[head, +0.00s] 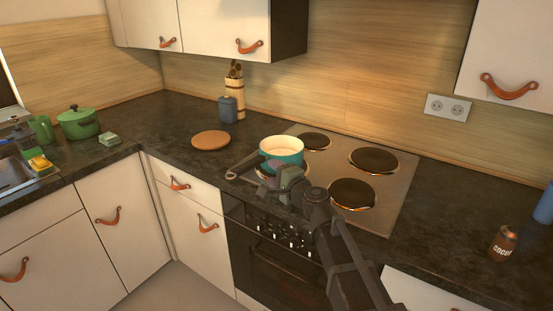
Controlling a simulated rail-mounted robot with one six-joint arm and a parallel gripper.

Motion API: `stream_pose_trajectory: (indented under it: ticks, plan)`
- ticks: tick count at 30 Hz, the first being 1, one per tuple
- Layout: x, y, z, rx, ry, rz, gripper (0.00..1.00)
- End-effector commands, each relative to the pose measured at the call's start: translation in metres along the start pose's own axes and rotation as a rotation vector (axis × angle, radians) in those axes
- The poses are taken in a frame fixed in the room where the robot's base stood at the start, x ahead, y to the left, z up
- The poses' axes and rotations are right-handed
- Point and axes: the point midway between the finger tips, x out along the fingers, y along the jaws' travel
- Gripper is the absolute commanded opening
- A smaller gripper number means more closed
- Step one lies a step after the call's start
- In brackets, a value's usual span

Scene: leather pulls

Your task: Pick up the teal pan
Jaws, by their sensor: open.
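The teal pan (284,161) stands on the front left part of the stove, with a teal outside and a pale inside. Its handle (243,164) points left and ends over the counter beside the stove. My gripper (275,184) is in front of the pan, low over the front left of the stove. It is open, and nothing shows between its fingers. My gripper hides part of the pan's front and of the burner below. I cannot tell whether it touches the pan.
The stove (391,189) has several dark burners. Left of it are a round wooden board (211,141), a blue container (228,109) and a wooden utensil holder (235,90). A green pot (78,123) stands far left. A brown cocoa jar (503,243) stands at the right.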

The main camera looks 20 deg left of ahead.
Motion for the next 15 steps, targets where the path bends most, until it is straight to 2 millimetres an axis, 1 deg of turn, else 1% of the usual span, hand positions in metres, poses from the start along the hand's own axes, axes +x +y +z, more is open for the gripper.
stream_pose_trajectory:
  ticks: [1,6,8,12,14,15]
  plan:
    - [0.01,0.0,-0.001,-0.001,-0.001,0.0,0.51]
    - [0.044,0.001,-0.001,-0.002,-0.003,0.001,0.51]
    - [0.051,0.001,-0.001,-0.002,-0.002,0.001,0.51]
    - [0.053,0.001,0.0,-0.003,-0.001,0.002,0.51]
    - [0.059,0.001,0.0,-0.003,-0.002,0.002,0.51]
    - [0.066,0.002,0.0,-0.003,-0.003,0.002,0.51]
